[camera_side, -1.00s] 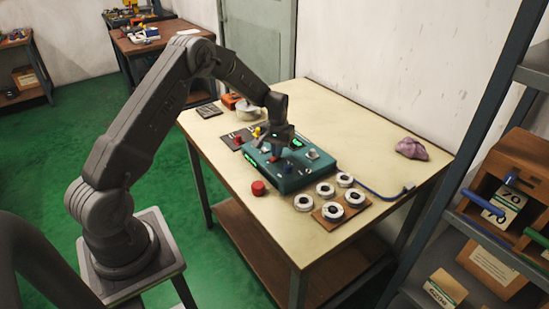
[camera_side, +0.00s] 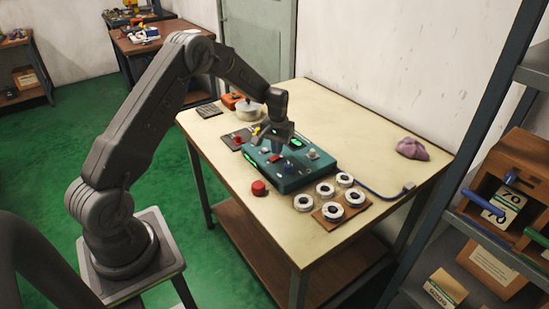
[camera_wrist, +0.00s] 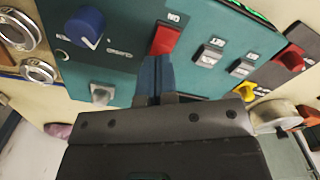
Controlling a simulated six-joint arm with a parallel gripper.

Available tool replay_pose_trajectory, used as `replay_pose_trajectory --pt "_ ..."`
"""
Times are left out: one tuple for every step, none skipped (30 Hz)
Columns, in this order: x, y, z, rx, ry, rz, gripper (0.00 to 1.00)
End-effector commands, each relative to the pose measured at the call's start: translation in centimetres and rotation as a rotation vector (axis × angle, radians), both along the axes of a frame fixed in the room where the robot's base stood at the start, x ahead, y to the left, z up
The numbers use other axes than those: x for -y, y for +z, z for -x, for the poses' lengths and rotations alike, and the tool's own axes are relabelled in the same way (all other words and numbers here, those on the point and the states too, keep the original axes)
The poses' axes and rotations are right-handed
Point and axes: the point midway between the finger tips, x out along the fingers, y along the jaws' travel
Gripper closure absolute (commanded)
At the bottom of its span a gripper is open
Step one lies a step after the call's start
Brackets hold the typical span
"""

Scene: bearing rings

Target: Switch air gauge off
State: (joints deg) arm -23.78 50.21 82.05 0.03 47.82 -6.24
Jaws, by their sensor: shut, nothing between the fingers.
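The air gauge is a teal box (camera_side: 318,172) on the table, with bright green lit strips. Its red switch (camera_wrist: 166,40) has a label beside it that reads ON, upside down in the wrist view. A blue knob (camera_wrist: 86,27), a pale square button (camera_wrist: 102,93) and two grey switches (camera_wrist: 208,52) share the panel. My gripper (camera_side: 279,149) is shut and empty, pointing down over the panel. In the wrist view its fingertips (camera_wrist: 155,62) are right by the red switch; I cannot tell whether they touch it.
A round red button (camera_side: 259,188) stands in front of the gauge. Several bearing rings (camera_side: 335,211) lie at the right, some on a wooden plate. A dark panel (camera_wrist: 270,72) with red and yellow knobs adjoins the gauge. A purple cloth (camera_side: 411,148) lies at the far right; the table's right back is mostly clear.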

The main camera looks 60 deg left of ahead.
Motion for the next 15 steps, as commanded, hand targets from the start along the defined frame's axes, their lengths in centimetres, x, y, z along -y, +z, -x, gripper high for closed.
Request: replay_pose_trajectory --pt "0.0 0.5 0.0 0.002 0.000 -0.001 1.00" --pt "0.0 0.7 0.0 0.003 0.000 -0.001 1.00" --pt "0.0 1.1 0.0 0.003 0.000 -0.001 1.00" --pt "0.0 1.3 0.0 0.002 0.000 -0.001 1.00" --pt "0.0 1.5 0.0 0.002 0.000 -0.001 1.00" --pt "0.0 1.8 0.0 0.002 0.000 -0.001 1.00" --pt "0.0 2.1 -0.1 0.003 0.000 -0.001 1.00" --pt "0.0 2.3 -0.1 0.003 0.000 -0.001 1.00" --pt "0.0 2.6 -0.1 0.003 0.000 -0.001 1.00" --pt "0.0 2.9 -0.1 0.003 0.000 -0.001 1.00" --pt "0.0 3.1 0.0 0.002 0.000 0.000 1.00" --pt "0.0 3.4 -0.1 0.002 0.000 0.000 1.00" --pt "0.0 3.6 -0.1 0.003 0.000 -0.001 1.00" --pt "0.0 3.9 -0.1 0.003 0.000 -0.001 1.00" --pt "0.0 4.2 -0.1 0.004 0.000 -0.001 1.00"
